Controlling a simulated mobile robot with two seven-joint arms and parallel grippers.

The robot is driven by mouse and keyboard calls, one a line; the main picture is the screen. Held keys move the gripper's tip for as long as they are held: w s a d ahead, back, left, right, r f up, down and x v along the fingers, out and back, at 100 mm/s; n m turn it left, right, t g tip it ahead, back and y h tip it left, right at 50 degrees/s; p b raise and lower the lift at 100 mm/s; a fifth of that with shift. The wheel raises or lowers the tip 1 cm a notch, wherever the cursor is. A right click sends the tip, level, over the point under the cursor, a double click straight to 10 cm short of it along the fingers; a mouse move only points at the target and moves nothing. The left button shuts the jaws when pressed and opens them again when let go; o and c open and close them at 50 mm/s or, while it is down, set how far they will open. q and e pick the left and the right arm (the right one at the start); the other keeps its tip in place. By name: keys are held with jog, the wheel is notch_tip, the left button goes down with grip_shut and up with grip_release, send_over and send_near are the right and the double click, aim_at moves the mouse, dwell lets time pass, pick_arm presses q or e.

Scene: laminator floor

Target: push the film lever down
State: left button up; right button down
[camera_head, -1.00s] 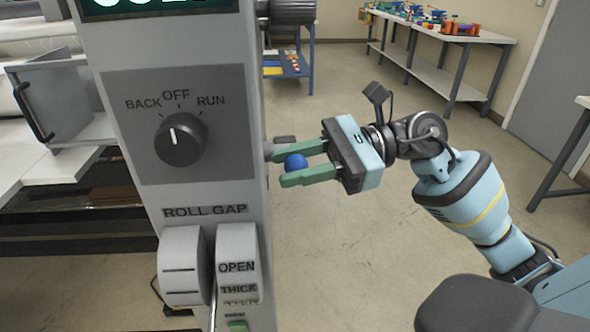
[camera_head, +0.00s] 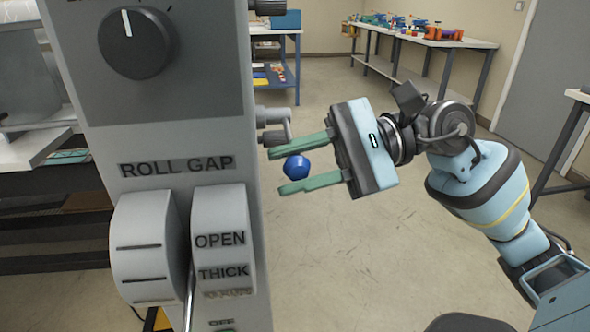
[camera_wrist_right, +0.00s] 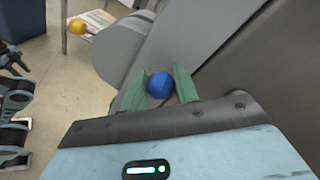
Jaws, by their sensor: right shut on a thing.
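The film lever is a short grey crank (camera_head: 288,128) on the right side of the grey machine column, with a blue ball knob (camera_head: 297,167) below it. My right gripper (camera_head: 278,172) is shut on the blue knob, with one green finger above it and one below in the head view. The right wrist view also shows the knob (camera_wrist_right: 160,85) between the two green fingers. The link between crank and knob is partly hidden behind the upper finger. My left gripper is not in view.
The column's front carries a black dial (camera_head: 136,42) and the roll gap wheel (camera_head: 221,245). A yellow ball (camera_wrist_right: 77,26) shows in the wrist view. The floor right of the column is clear.

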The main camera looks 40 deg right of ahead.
jog(key=shift+w+d+f, duration=0.1)
jog(key=shift+f, duration=0.1)
jog(key=c, duration=1.3)
grip_release()
jog(key=shift+c, duration=0.2)
jog(key=shift+o, duration=1.2)
jog(key=shift+f, duration=0.1)
jog(key=v, duration=0.8)
jog(key=shift+b, duration=0.45)
jog(key=shift+w, duration=0.1)
